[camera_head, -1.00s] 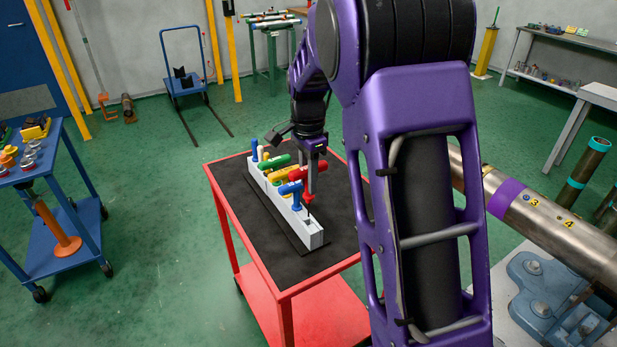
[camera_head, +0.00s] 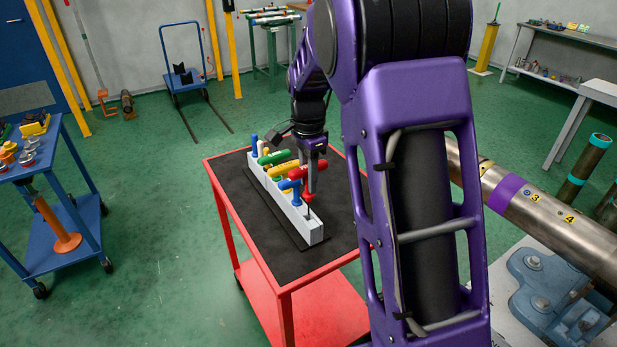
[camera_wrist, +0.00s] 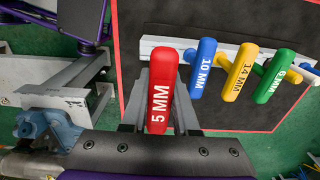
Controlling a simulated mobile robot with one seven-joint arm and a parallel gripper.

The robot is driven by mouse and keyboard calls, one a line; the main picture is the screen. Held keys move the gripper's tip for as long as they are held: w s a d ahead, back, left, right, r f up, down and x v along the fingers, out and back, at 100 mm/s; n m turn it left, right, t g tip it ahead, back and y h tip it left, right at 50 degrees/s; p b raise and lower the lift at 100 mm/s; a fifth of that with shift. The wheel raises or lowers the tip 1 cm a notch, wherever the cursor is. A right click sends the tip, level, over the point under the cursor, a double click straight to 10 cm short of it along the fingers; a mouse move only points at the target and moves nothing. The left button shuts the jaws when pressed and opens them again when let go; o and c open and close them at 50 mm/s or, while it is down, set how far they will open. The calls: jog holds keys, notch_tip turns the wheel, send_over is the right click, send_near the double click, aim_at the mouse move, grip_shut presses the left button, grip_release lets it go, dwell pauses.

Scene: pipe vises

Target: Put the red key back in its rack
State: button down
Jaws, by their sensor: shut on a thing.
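The red key (camera_head: 310,166) has a T-shaped handle, marked "5 MM" in the wrist view (camera_wrist: 161,92). My gripper (camera_head: 311,180) is shut on it, and its fingers show on both sides of the handle in the wrist view. The key is upright, its thin shank pointing down at the near end of the light grey rack (camera_head: 303,226). I cannot tell how deep the shank sits in the rack. Blue (camera_wrist: 202,68), yellow (camera_wrist: 239,72) and green (camera_wrist: 277,76) keys, marked 10, 14 and 6 MM, stand in the rack beside it.
The rack stands on a black mat (camera_head: 262,240) on a red cart (camera_head: 284,292). A large steel pipe (camera_head: 560,220) in a blue-grey vise (camera_head: 548,288) lies to the right. A blue cart (camera_head: 75,225) with small parts stands at left. The mat around the rack is clear.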

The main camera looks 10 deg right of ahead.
aim_at(309, 200)
jog(key=shift+f+b, duration=1.95)
jog(key=shift+f, duration=1.75)
dwell(2.5)
jog(key=c, duration=0.6)
grip_release()
notch_tip(309, 200, up, 18)
jog(key=p, duration=0.2)
jog(key=shift+a+f+p, duration=0.1)
jog(key=shift+f+p, duration=0.15)
jog(key=shift+p, duration=0.15)
